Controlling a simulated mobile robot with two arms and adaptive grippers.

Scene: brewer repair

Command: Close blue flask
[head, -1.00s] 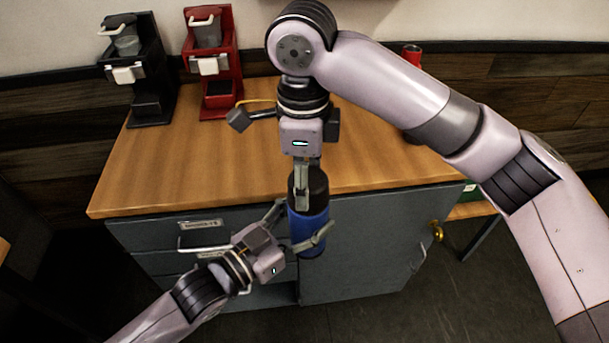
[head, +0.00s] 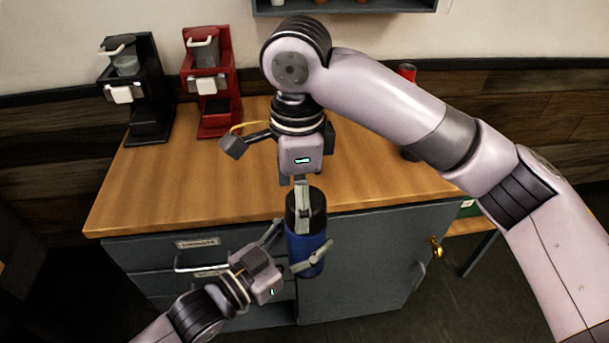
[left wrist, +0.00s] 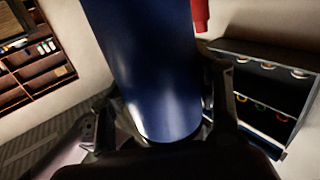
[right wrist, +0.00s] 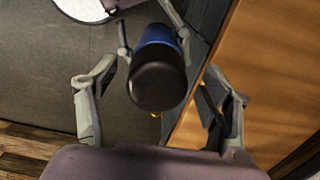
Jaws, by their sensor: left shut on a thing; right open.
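The blue flask (head: 304,251) is upright in front of the counter edge, with a black lid (head: 314,212) on its top. My left gripper (head: 304,262) is shut around the flask's blue body and holds it in the air; the left wrist view shows the blue body (left wrist: 155,75) between its fingers. My right gripper (head: 303,215) is above the flask, pointing down. In the right wrist view its fingers (right wrist: 160,105) are spread wide on either side of the black lid (right wrist: 157,86), apart from it. Whether the lid is fully seated cannot be told.
A black brewer (head: 140,90) and a red brewer (head: 212,85) stand at the back left of the wooden counter (head: 180,180). A red flask (head: 407,73) stands at the back right, partly behind my right arm. Drawers and a cabinet door (head: 370,260) are below.

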